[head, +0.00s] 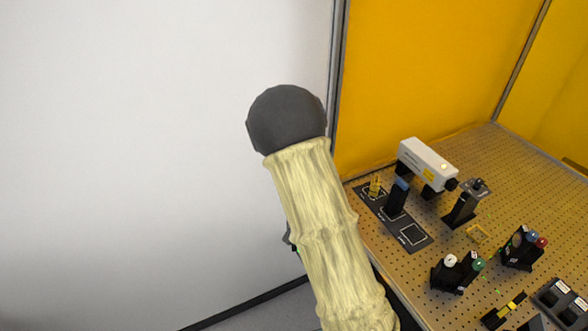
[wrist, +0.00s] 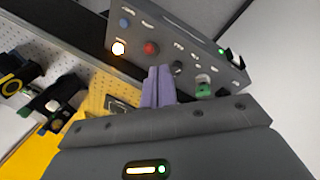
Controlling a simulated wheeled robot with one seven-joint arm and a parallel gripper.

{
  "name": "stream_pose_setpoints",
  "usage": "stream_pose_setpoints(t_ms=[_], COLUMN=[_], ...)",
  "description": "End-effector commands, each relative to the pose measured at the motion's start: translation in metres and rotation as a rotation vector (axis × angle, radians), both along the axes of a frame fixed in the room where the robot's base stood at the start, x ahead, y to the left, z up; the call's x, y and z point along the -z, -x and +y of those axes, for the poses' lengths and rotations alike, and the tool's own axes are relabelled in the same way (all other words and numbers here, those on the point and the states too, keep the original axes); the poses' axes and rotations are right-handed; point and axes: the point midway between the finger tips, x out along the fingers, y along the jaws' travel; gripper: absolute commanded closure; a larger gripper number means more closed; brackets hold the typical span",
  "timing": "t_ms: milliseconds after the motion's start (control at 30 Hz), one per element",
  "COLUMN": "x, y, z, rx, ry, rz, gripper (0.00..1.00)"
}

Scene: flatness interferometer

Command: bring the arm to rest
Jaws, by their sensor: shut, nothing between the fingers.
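My arm, in a cream sleeve with a dark rounded joint, rises through the middle of the head view, in front of the white wall and left of the perforated board. My gripper (wrist: 158,86) shows in the wrist view with its two purple fingers shut together and nothing between them. In the wrist view the fingers appear in front of a grey control panel (wrist: 185,52). I cannot tell whether they touch it. The gripper's fingers are hidden in the head view.
The perforated board (head: 395,262) at right holds a white laser-like unit (head: 427,163), a black plate (head: 415,236) and several black optic mounts (head: 457,272). Yellow panels (head: 430,70) stand behind it. The white wall (head: 150,150) fills the left.

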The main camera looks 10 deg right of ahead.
Motion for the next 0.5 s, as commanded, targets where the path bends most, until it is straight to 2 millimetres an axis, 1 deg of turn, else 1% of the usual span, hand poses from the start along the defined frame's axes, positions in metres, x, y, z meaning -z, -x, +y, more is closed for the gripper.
stream_pose_setpoints(t_ms=[167,267,367,500], x=[-0.002,-0.010,-0.024,-0.048], y=[0.001,0.005,0.014,0.030], z=[0.001,0.003,0.008,0.015], rx=[-0.007,-0.035,-0.091,-0.206], ry=[-0.009,-0.039,-0.086,-0.154], rz=[-0.003,-0.014,-0.035,-0.080], gripper=[1.00,1.00,1.00,1.00])
